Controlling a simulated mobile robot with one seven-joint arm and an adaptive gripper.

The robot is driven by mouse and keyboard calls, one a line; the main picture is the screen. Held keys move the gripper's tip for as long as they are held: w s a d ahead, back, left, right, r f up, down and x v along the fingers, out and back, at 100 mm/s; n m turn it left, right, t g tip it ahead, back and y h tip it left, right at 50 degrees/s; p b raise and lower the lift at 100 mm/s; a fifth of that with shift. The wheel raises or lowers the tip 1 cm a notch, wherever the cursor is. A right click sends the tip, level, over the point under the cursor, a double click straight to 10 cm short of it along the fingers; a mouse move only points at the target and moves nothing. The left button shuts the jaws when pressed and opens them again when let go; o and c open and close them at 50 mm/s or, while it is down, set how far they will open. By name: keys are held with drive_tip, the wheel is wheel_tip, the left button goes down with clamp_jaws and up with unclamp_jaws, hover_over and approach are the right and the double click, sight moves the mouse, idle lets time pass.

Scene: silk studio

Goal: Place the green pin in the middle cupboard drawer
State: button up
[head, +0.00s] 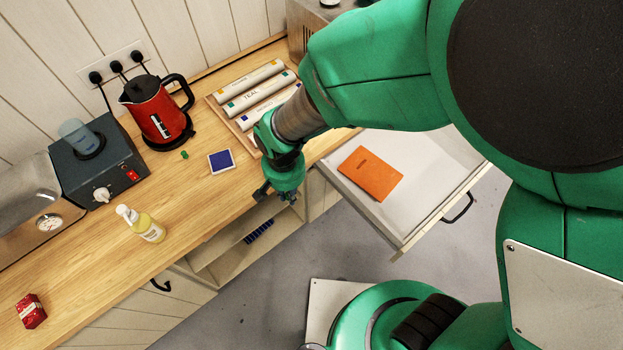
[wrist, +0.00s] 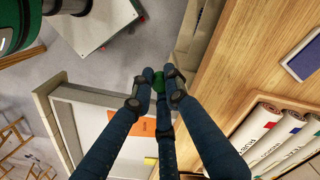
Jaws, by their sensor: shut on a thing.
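My gripper (head: 277,194) is past the counter's front edge, above the floor side, with its dark fingers pointing down. In the wrist view its fingertips (wrist: 158,90) are closed around a small round green thing, which looks like the green pin (wrist: 158,80). In the head view the fingers and arm hide it. An open drawer (head: 415,222) at the right holds an orange notebook (head: 370,174); its edge also shows in the wrist view (wrist: 78,92). Another opened compartment (head: 213,262) lies below my gripper, with a blue striped item (head: 259,231) inside. I cannot tell which is the middle drawer.
On the wooden counter (head: 195,212) are a red kettle (head: 158,108), a small green piece (head: 184,154), a blue square (head: 221,160), labelled silk rolls (head: 252,86), a soap bottle (head: 148,228) and a red box (head: 31,311). Grey floor (head: 250,300) is clear.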

drive_tip(key=shift+d, duration=0.1)
drive_tip(key=w+d+f+b, duration=0.2)
drive_tip(key=w+d+f, duration=0.3)
drive_tip(key=d, duration=0.7)
drive_tip(key=w+d+f+m+b, duration=0.1)
drive_tip(key=w+d+f, duration=0.4)
drive_tip(key=d, duration=0.7)
drive_tip(key=w+d+f+m+b, duration=0.1)
drive_tip(key=w+d+f+b, duration=0.2)
drive_tip(key=d, duration=0.9)
drive_tip(key=shift+w+d+f, duration=0.2)
drive_tip(key=shift+w+f, duration=0.25)
drive_tip(key=shift+w, duration=0.2)
drive_tip(key=shift+w+d+f, duration=0.2)
drive_tip(key=shift+w+f, duration=0.25)
drive_tip(key=shift+w, duration=0.15)
drive_tip(key=b, duration=0.3)
hover_over(400, 156)
drive_tip(key=shift+s+a+f, duration=0.1)
drive_tip(key=shift+s+f, duration=0.05)
drive_tip(key=shift+f, duration=0.6)
drive_tip(key=shift+f+b, duration=0.35)
drive_tip(key=shift+f, duration=1.4)
